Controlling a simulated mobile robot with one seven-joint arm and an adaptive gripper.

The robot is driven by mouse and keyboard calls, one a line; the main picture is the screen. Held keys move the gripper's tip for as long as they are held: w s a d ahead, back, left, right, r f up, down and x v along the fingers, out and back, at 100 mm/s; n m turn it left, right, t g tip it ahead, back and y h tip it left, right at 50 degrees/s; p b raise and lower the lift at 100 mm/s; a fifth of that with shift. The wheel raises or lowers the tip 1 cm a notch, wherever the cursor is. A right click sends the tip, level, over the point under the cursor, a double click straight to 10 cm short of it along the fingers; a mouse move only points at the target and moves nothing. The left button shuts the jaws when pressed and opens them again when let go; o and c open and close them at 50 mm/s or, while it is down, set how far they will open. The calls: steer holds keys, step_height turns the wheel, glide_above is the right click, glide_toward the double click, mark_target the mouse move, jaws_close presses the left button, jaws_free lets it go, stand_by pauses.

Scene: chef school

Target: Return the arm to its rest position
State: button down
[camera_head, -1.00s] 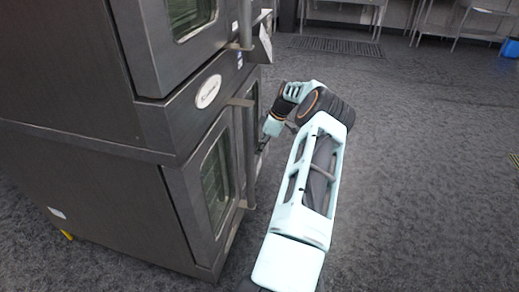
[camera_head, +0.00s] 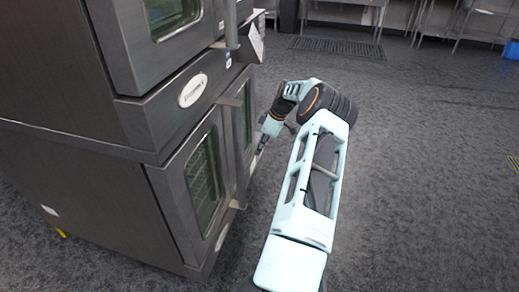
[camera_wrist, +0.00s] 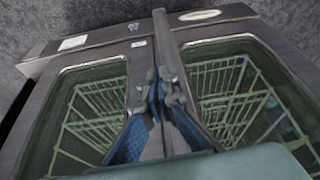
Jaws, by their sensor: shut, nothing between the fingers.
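My arm reaches forward from the bottom of the head view and bends left at the wrist. My gripper (camera_head: 259,150) is at its end, just in front of the dark grey double oven (camera_head: 115,180), near the lower doors. In the wrist view, my gripper (camera_wrist: 158,82) is shut and empty, its fingertips together in front of the seam between the two glass doors. The lower oven doors (camera_wrist: 140,52) look closed, with wire racks behind the glass. I cannot tell whether the fingertips touch the door.
The oven stack fills the left of the head view, with handles (camera_head: 231,30) sticking out. Grey carpet-like floor (camera_head: 430,180) is open to the right. A floor grate (camera_head: 338,47) and metal tables (camera_head: 450,22) stand at the back. A blue object (camera_head: 511,49) is at far right.

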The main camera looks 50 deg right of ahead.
steer(key=p+v, duration=0.1)
steer(key=v, duration=0.9)
steer(key=shift+d, duration=0.25)
steer(key=shift+w, duration=0.1)
